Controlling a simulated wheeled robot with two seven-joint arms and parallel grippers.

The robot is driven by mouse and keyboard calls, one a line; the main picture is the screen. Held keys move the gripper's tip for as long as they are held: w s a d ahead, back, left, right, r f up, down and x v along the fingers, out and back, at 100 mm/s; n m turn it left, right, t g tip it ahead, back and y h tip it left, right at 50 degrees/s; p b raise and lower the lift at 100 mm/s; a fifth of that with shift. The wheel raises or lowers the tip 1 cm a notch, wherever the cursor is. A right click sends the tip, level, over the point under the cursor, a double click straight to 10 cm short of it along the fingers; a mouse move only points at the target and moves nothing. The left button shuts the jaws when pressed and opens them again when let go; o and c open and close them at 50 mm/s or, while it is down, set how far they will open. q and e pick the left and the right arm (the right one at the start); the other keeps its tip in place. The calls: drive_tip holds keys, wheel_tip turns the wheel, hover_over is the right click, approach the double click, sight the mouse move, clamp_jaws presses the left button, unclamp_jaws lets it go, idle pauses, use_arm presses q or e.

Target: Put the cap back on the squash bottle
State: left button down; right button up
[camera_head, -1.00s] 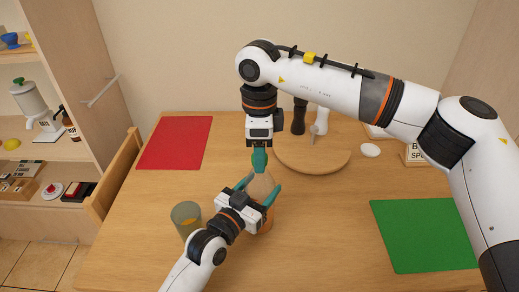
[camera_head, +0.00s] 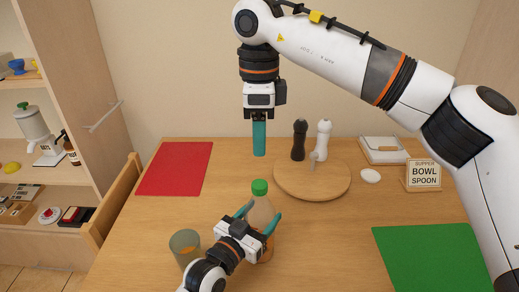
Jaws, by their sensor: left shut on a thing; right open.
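The squash bottle (camera_head: 262,214) stands upright on the table with orange contents low in it. The green cap (camera_head: 260,187) sits on top of its neck; how tightly it is on I cannot tell. My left gripper (camera_head: 259,220) is shut on the bottle, its teal fingers on either side of the body. My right gripper (camera_head: 259,140) points down, open and empty, above and behind the bottle, clear of the cap. Its fingers line up in this view, so the gap between them is hidden.
A glass (camera_head: 185,248) with orange drink stands left of the bottle. Behind are a round board (camera_head: 325,183) with dark and white mills, a white egg-shaped thing (camera_head: 370,176) and a sign (camera_head: 423,175). Red (camera_head: 174,168) and green (camera_head: 430,258) mats lie left and right.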

drive_tip(key=shift+r, duration=0.3)
use_arm(q)
drive_tip(key=shift+c, duration=1.2)
unclamp_jaws()
drive_tip(key=shift+s, duration=0.1)
drive_tip(key=v, duration=1.2)
drive_tip(key=shift+b, duration=0.3)
use_arm(e)
drive_tip(key=shift+f, duration=0.3)
